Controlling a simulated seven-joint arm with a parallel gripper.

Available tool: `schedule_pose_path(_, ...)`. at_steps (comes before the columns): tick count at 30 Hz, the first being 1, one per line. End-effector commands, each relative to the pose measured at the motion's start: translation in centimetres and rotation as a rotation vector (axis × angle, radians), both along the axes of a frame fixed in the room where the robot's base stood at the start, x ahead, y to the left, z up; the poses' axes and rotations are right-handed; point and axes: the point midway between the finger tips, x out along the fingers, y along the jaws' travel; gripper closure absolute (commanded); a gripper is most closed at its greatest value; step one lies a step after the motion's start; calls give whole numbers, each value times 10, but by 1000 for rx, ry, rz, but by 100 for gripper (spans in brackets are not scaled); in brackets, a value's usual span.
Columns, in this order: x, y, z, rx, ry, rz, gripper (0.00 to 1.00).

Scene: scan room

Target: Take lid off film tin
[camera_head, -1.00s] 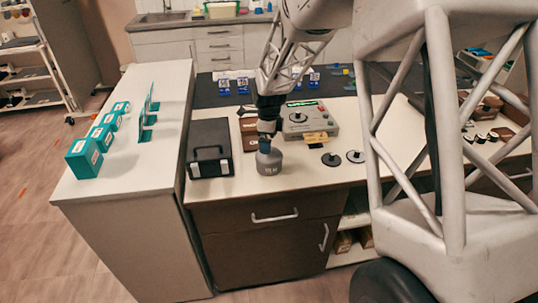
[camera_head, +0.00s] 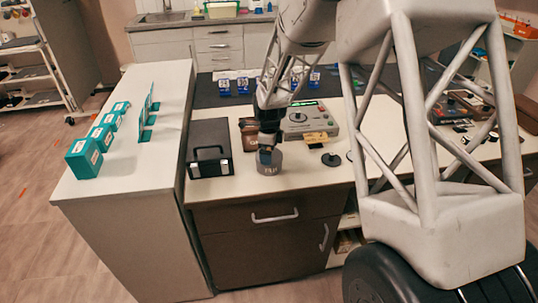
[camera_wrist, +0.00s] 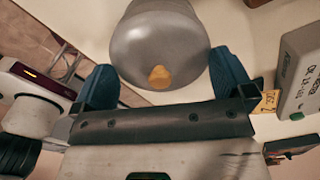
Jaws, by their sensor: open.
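The film tin (camera_head: 268,163) is a small grey round tin standing on the white counter near its front edge. My gripper (camera_head: 268,152) is right over it in the head view, pointing down. In the wrist view the tin (camera_wrist: 158,40) fills the upper middle, with an orange mark on its near edge. The two blue fingers of my gripper (camera_wrist: 166,78) are apart, one on either side of the tin. I cannot tell whether they touch it. The seam between lid and tin cannot be made out.
A black case (camera_head: 209,148) stands left of the tin. A grey device (camera_head: 309,119) with a yellow tag (camera_head: 316,138) is behind right, and a black disc (camera_head: 331,159) lies to the right. Teal boxes (camera_head: 84,158) stand on the left counter.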

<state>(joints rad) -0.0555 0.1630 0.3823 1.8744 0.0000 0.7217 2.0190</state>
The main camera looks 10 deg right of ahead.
Motion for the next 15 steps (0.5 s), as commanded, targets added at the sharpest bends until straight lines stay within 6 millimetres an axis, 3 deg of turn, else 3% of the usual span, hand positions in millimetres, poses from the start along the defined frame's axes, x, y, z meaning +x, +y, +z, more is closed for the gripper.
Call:
schedule_pose_path(3,0,0,0,0,0,0,0)
schedule_pose_path(11,0,0,-1,0,1,0,38)
schedule_pose_path(15,-1,0,-1,0,2,0,43)
